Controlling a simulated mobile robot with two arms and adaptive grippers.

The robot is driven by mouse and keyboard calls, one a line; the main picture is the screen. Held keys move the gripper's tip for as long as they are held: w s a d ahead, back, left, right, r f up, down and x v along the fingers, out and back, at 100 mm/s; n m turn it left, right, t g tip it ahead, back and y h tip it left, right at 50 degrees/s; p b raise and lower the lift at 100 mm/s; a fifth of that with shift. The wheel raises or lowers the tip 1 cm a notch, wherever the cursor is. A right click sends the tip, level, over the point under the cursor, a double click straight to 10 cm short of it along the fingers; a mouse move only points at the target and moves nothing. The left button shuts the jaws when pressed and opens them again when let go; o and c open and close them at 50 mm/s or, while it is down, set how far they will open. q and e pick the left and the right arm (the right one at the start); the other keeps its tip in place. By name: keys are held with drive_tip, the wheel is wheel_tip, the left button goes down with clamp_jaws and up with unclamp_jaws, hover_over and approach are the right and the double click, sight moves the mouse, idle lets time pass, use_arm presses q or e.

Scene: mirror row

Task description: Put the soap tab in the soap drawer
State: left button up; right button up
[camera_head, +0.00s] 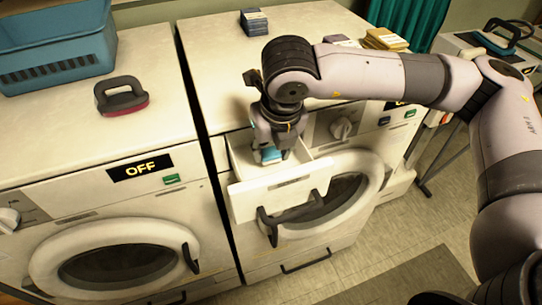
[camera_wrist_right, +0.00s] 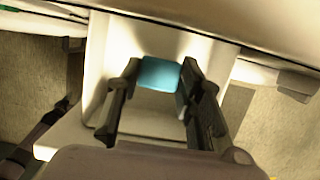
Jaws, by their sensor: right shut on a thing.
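The soap tab (camera_wrist_right: 160,73) is a small light-blue block held between the two dark fingers of my right gripper (camera_wrist_right: 157,88). In the head view the tab (camera_head: 269,154) shows at the fingertips of my right gripper (camera_head: 270,150), which points down into the open soap drawer (camera_head: 280,195). The drawer is a white box pulled out from the front of the right washer. In the right wrist view the drawer's pale walls (camera_wrist_right: 97,70) surround the tab. I cannot tell whether the tab touches the drawer floor. My left gripper is not in view.
The right washer (camera_head: 215,50) carries a dark blue stack (camera_head: 254,21) and yellowish blocks (camera_head: 386,39) on top. The left washer (camera_head: 150,60), marked OFF, carries a dark-handled red brush (camera_head: 121,97) and a blue basket (camera_head: 60,50). Floor (camera_head: 440,215) is open at the right.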

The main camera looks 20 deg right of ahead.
sight(272, 156)
wheel_tip(272, 156, down, 3)
drive_tip(key=shift+f, duration=0.1)
drive_tip(key=shift+f, duration=0.2)
drive_tip(key=o, duration=0.9)
drive_tip(key=shift+r, duration=0.1)
drive_tip(key=shift+o, duration=0.2)
drive_tip(key=shift+r, duration=0.35)
drive_tip(key=v, duration=1.1)
drive_tip(key=shift+s+r+b, duration=0.2)
drive_tip(key=shift+r+b, duration=0.1)
drive_tip(key=shift+b, duration=0.1)
